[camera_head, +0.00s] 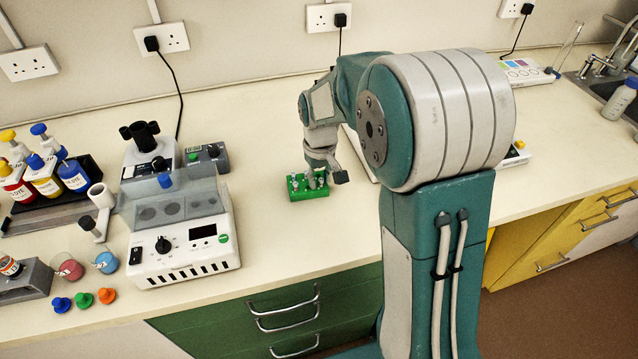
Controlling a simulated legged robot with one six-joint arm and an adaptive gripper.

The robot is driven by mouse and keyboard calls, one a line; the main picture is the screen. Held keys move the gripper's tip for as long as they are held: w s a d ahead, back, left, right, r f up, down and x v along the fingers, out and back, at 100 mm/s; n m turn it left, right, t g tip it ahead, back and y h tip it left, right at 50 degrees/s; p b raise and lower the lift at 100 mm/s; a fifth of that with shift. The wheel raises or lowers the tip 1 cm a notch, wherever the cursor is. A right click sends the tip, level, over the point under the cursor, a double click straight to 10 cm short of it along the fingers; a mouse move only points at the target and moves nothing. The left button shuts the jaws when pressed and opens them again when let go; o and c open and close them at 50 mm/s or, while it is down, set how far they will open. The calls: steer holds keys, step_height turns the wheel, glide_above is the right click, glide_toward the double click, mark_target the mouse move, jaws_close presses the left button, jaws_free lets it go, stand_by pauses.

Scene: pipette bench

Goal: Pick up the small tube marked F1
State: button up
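A small green rack (309,192) stands on the bench, left of my arm. It holds several small pale tubes (294,182). They are too small in this view for me to read any marking, so I cannot tell which is F1. My gripper (322,182) points down at the rack, with its fingers at or just above the tubes on the right side. The fingers are small and partly overlap the tubes. I cannot tell whether they are open or shut, or whether they touch a tube.
A white instrument with a clear cover (184,245) stands left of the rack. Dye bottles (45,178), beakers (69,268) and coloured caps (84,299) are farther left. Bare bench lies in front of the rack. A sink (607,88) is at the far right.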

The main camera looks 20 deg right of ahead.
steer(key=shift+d, duration=0.35)
steer(key=c, duration=0.3)
steer(key=shift+a, duration=0.2)
steer(key=shift+a+r, duration=0.15)
steer(key=shift+r, duration=0.25)
step_height(320, 180, up, 2)
steer(key=shift+r, duration=0.1)
steer(key=s+a+r, duration=0.3)
steer(key=s+r, duration=0.7)
steer(key=s, duration=0.3)
steer(key=shift+s+a, duration=0.2)
steer(key=shift+s, duration=0.05)
